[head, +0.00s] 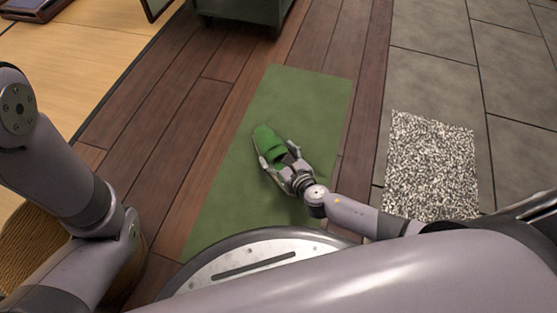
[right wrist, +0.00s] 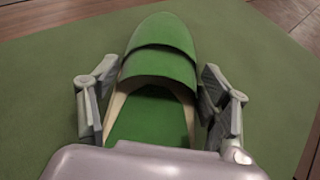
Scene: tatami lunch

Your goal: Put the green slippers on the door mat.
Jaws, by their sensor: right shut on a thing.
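One green slipper (head: 270,142) shows over the green mat (head: 300,90), its closed toe pointing away from me. My right gripper (head: 283,167) is shut on it, with one finger on each side of its open rear part. In the right wrist view the slipper (right wrist: 160,68) lies lengthwise between the two fingers (right wrist: 152,100). I cannot tell whether its sole touches the mat. A speckled black-and-white mat (head: 433,165) lies on the grey tiles to the right, bare. I see no second slipper. My left gripper is out of view.
Dark wooden planks (head: 165,130) surround the green mat, and grey stone tiles (head: 430,75) lie to the right. A dark green cabinet (head: 240,10) stands at the back. Pale tatami (head: 90,50) lies at the left.

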